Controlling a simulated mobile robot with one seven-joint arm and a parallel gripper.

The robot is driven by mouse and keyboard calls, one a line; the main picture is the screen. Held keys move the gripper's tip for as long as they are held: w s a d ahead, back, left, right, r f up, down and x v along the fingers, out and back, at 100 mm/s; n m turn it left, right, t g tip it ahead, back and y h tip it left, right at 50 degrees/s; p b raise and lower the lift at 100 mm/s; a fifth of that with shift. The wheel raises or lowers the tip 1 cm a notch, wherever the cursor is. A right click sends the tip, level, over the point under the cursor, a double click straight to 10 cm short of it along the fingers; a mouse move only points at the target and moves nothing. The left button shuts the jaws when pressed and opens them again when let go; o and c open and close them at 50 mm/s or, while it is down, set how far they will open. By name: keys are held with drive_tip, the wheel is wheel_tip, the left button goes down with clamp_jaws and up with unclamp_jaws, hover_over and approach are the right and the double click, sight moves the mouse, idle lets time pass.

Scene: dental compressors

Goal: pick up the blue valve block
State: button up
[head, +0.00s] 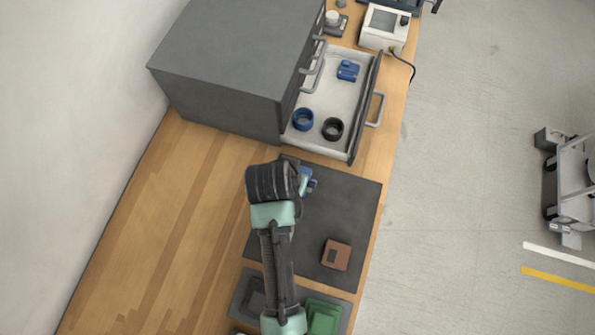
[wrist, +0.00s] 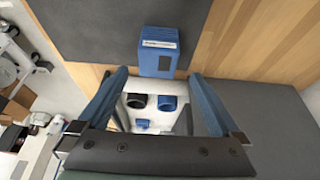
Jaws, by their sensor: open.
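The blue valve block (wrist: 158,50) is a box with a pale label strip and a dark patch. It lies on the dark mat, near the mat's edge, in the wrist view. In the head view a blue part of it (head: 310,182) shows beside my arm, which hides the rest. My gripper (wrist: 159,73) is open, with one finger to each side of the block in the wrist view and nothing held. Whether the fingers are down at the block's height I cannot tell. In the head view the fingers are mostly hidden under my wrist.
An open drawer (head: 325,93) of the grey cabinet (head: 225,65) holds a blue ring (head: 303,119), a black ring (head: 332,129) and a small blue fitting (head: 347,70). A brown block (head: 336,254) lies on the mat (head: 350,200). A green container (head: 323,316) stands near the front.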

drive_tip(key=shift+p+x, duration=0.5)
drive_tip(key=shift+x, duration=1.95)
drive_tip(key=shift+s+d, duration=0.1)
drive_tip(key=shift+d, duration=0.05)
drive_tip(key=shift+c, duration=0.3)
drive_tip(key=c, duration=1.5)
drive_tip(key=shift+r, duration=0.1)
